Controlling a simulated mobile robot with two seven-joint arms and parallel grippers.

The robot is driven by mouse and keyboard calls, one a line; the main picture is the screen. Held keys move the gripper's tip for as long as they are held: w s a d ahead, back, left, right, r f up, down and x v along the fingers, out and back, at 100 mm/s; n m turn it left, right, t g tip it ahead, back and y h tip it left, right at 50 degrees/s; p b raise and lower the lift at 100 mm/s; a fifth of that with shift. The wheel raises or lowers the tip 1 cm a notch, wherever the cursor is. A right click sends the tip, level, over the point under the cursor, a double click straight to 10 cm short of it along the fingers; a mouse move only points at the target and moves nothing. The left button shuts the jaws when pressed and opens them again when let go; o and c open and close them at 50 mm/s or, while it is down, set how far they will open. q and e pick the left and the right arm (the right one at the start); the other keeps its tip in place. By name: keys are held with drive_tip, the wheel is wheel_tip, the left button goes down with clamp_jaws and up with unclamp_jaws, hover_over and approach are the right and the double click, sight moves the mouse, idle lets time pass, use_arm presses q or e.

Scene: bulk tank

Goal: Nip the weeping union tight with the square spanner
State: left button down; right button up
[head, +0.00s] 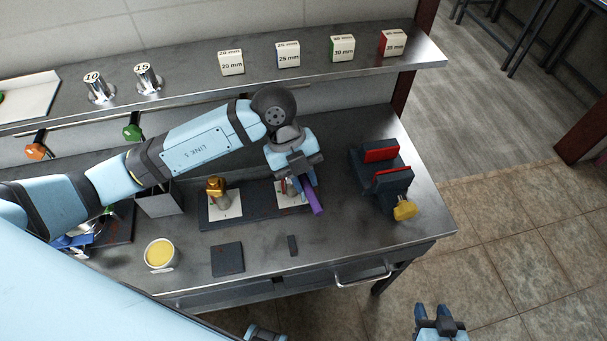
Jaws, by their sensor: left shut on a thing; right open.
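My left gripper (300,180) reaches in over the bench and is shut on a purple bar-like tool (316,200), which looks like the spanner. The tool slants down to the right; its working end is hidden by the gripper. Just under and left of the gripper is a fitting on a white pad (283,200), mostly covered, so I cannot tell whether the tool touches it. A gold-coloured fitting (216,189) stands upright on another white pad to the left. I cannot tell which fitting weeps. My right gripper (440,318) is open and empty, low at the right, off the bench.
A dark vise with red jaws (382,172) and a yellow knob stands at the bench's right. Labelled blocks (288,55) line the shelf behind.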

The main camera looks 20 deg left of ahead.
use_arm(q)
drive_tip(key=shift+f+b, duration=0.6)
drive_tip(key=shift+f, duration=0.55)
drive_tip(key=shift+f+b, duration=1.45)
drive_tip(key=shift+f, duration=1.25)
drive_tip(key=shift+a, duration=0.1)
drive_tip(key=a+m, duration=0.1)
drive_tip(key=m, duration=0.1)
drive_tip(key=s+a+m+g+y+b, duration=0.1)
drive_tip(key=a+m, duration=0.1)
drive_tip(key=s+a+m+g, duration=0.1)
drive_tip(key=m, duration=0.1)
drive_tip(key=shift+s+a+m+y, duration=0.1)
drive_tip(key=shift+a+m+y, duration=0.1)
drive_tip(key=shift+m+y, duration=0.15)
drive_tip(key=shift+d, duration=0.25)
drive_tip(key=shift+r, duration=0.15)
